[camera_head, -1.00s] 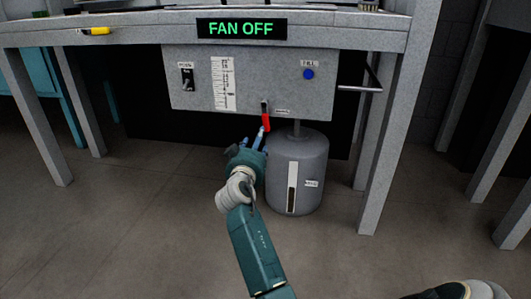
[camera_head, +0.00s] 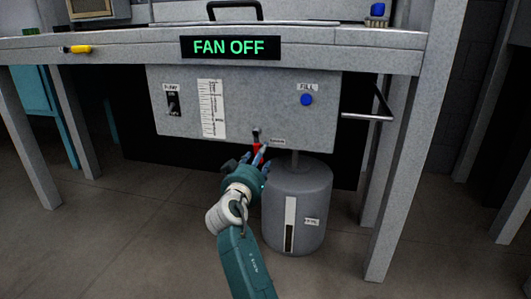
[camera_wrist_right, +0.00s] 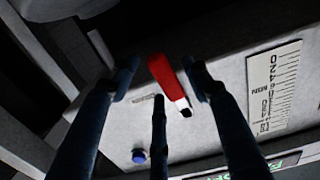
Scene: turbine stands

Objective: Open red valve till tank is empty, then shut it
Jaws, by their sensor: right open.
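The red valve handle (camera_head: 257,147) hangs down from the lower edge of the grey panel (camera_head: 240,120). My right gripper (camera_head: 251,161) is open just below and in front of it, partly covering the handle. In the right wrist view the red handle (camera_wrist_right: 168,78) lies between the spread fingers of the gripper (camera_wrist_right: 163,84), and I cannot tell whether any finger touches it. The grey cylindrical tank (camera_head: 315,205) stands on the floor to the right of the gripper, with a narrow gauge (camera_head: 290,225), pale above and dark at the bottom. My left gripper is out of view.
The panel carries a black switch (camera_head: 172,103), a white scale (camera_head: 211,108) and a blue FILL button (camera_head: 306,99). A sign above reads FAN OFF (camera_head: 230,47). A metal bar (camera_head: 367,117) juts out at the panel's right. Table legs stand on both sides.

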